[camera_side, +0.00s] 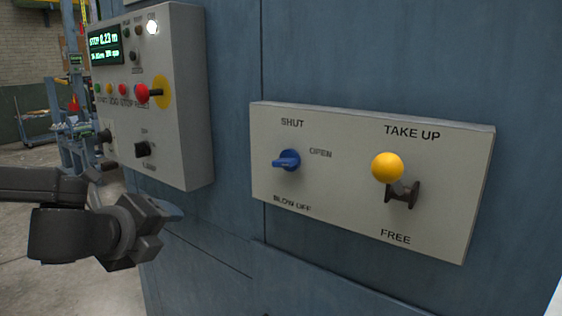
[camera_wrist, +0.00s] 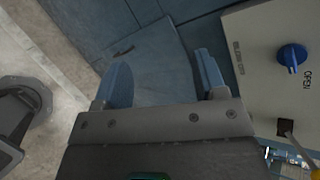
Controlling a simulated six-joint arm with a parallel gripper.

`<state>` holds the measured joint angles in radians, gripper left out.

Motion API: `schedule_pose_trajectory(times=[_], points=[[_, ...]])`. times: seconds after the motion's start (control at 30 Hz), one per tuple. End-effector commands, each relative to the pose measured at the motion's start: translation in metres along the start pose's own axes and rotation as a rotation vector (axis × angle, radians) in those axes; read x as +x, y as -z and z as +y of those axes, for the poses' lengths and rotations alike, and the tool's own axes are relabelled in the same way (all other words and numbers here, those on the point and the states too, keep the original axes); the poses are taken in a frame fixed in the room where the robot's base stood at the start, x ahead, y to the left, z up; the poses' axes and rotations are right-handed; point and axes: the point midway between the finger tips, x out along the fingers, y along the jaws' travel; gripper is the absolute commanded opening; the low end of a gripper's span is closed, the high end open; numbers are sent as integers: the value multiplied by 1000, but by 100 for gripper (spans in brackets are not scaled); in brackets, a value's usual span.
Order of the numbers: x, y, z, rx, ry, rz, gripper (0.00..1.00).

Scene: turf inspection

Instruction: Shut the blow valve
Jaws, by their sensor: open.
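The blow valve is a blue knob (camera_side: 287,160) on the pale panel (camera_side: 340,206), with SHUT above it, OPEN to its right and BLOW OFF below. Its grip lies roughly level, not upright towards SHUT. In the wrist view the blue knob (camera_wrist: 291,56) is at the upper right, its ridge running down towards the OPEN side. My gripper (camera_side: 166,211) is left of and lower than the knob in the side view, apart from it. In the wrist view my gripper (camera_wrist: 162,78) has its two blue fingers spread, with nothing between them.
A yellow ball lever (camera_side: 387,167) sits right of the knob, between TAKE UP and FREE. A grey control box (camera_side: 170,120) with a display, coloured buttons and a red knob juts out above my gripper. Blue cabinet wall lies behind; the space before the panel is clear.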

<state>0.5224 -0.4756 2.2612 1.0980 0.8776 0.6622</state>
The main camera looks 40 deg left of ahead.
Motion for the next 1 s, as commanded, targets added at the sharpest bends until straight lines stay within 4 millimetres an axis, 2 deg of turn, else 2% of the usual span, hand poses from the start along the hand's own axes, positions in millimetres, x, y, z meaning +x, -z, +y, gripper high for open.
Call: schedule_pose_trajectory(times=[0.03, 0.1, 0.2, 0.3, 0.4, 0.53, 0.67, 1.0], points=[[-2, 10, -20, 159, 89, -4, 68], [-6, 21, -47, 371, 216, -32, 68], [-17, 38, -82, 617, 379, -85, 68], [-29, 53, -107, 788, 502, -140, 68], [-37, 62, -121, 887, 575, -179, 68], [-38, 66, -130, 928, 606, -201, 68], [-26, 67, -138, 929, 603, -203, 68], [31, 72, -175, 926, 600, -201, 68]])
